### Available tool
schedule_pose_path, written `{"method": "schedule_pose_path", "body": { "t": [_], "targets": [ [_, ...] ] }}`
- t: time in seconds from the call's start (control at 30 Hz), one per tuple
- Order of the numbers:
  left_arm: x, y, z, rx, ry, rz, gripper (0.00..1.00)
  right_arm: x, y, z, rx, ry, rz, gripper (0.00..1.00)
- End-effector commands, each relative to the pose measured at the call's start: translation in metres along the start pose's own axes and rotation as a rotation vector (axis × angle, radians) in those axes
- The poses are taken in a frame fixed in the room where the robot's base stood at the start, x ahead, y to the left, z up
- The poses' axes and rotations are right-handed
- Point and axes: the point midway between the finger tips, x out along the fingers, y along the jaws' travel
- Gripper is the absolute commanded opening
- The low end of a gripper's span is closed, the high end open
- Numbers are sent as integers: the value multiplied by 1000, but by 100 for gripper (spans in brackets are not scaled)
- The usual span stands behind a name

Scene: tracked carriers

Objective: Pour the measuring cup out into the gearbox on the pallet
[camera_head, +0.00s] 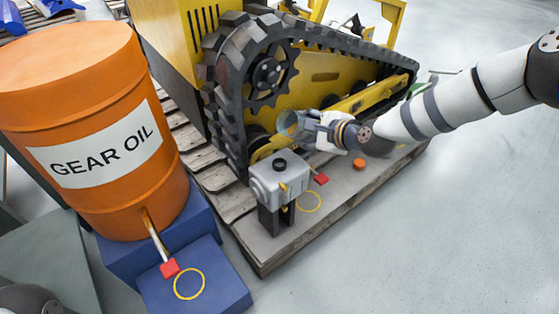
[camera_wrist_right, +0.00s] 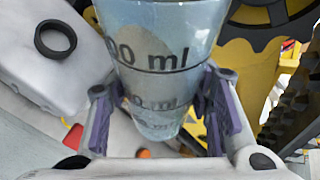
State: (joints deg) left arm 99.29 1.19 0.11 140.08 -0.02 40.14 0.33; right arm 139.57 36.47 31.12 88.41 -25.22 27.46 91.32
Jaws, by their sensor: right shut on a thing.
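The measuring cup (camera_head: 290,124) is clear and bluish, held above the pallet beside the track. In the wrist view the cup (camera_wrist_right: 160,50) shows black "ml" marks and narrows toward its lower end; I cannot tell its tilt or how full it is. My right gripper (camera_head: 312,130) is shut on it, with purple-grey fingers (camera_wrist_right: 158,112) on both sides. The gearbox (camera_head: 279,184) is a grey box on a dark stand on the pallet (camera_head: 262,243), below and left of the cup. Its black ring-shaped filler opening (camera_wrist_right: 55,39) is on top, uncovered. My left gripper is out of view.
The yellow tracked carrier (camera_head: 325,75) stands close behind the gearbox and cup. An orange gear oil drum (camera_head: 85,190) with a red-handled tap stands left on a blue stand (camera_head: 225,285). An orange cap (camera_head: 359,164) and a red piece (camera_head: 321,179) are on the pallet. Open floor lies right.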

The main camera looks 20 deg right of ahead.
Motion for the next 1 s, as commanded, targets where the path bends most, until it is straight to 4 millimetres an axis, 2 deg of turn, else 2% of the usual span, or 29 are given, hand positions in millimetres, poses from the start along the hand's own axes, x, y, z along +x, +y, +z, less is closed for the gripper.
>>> {"method": "schedule_pose_path", "body": {
  "t": [1.0],
  "targets": [
    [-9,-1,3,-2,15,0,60,2,1,-4,-118,51,-49,10]
  ]
}}
